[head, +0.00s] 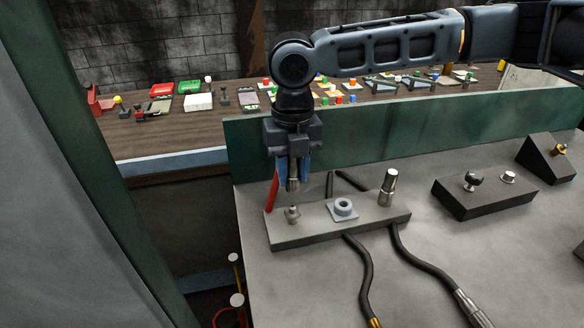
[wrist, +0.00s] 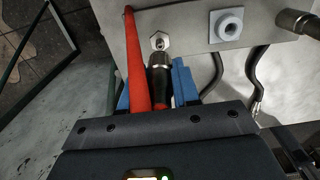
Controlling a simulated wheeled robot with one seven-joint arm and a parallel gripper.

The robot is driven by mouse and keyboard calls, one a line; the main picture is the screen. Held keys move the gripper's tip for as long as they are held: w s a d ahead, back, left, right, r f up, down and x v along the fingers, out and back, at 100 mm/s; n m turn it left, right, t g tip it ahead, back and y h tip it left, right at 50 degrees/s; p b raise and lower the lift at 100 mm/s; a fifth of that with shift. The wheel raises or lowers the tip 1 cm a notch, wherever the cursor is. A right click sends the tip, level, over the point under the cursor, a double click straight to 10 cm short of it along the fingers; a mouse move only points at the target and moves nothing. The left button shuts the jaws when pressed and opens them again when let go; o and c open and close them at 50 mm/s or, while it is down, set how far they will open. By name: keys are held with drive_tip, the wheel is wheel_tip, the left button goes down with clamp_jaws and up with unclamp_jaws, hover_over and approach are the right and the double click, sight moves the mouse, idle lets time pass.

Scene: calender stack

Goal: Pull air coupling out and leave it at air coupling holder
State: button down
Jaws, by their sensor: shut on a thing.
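My gripper (head: 292,172) has blue fingers and is shut on the air coupling (head: 293,184), a silver collar with a dark body, pointing down. In the wrist view the coupling (wrist: 160,82) sits between the blue fingers. Below it, a metal nipple (head: 292,215) stands on the left end of the grey block. A gap shows between coupling and nipple in the head view. A grey ring on a square base (head: 343,208), which looks like the air coupling holder, is on the same block, right of the nipple, and is empty. A red hose (head: 272,190) runs beside the gripper.
The grey block (head: 370,224) also bears an upright metal fitting (head: 389,187) at its right. Black hoses (head: 364,268) lie in front of and behind it. A dark box with knobs (head: 500,194) stands further right. A green panel (head: 400,140) rises behind.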

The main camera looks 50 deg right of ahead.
sight(293, 186)
drive_tip(key=shift+f+b, duration=0.85)
drive_tip(key=shift+f, duration=1.05)
drive_tip(key=c, duration=1.4)
unclamp_jaws()
clamp_jaws()
